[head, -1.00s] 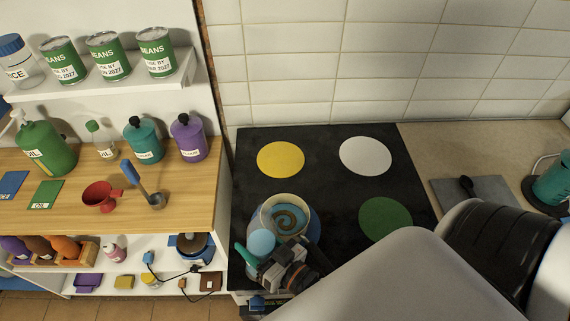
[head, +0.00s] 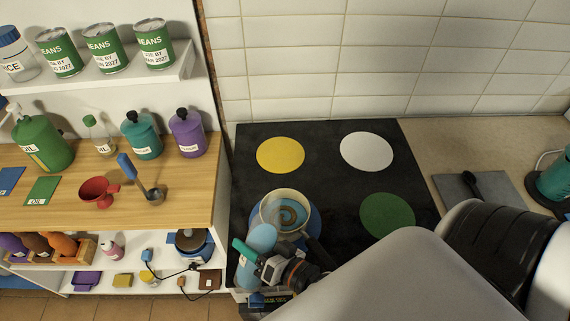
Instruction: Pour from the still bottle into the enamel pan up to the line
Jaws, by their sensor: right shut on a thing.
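The cream enamel pan (head: 266,204) sits on a blue round spot at the front left of the black hob. Its inside shows blue with a brown curved shape; I cannot make out a fill line. My right gripper (head: 262,258) is shut on a light blue bottle (head: 261,239), which I take to be the still bottle. The bottle is tilted toward the pan, its upper end at the pan's near left rim. I cannot clearly see its mouth or any stream. My left gripper is not in view.
The black hob (head: 330,190) also has bare yellow, white and green spots. A wooden counter (head: 190,205) at left holds bottles, a red funnel (head: 97,192) and a ladle (head: 140,178). A grey board (head: 480,200) lies at right. My right arm covers the front right.

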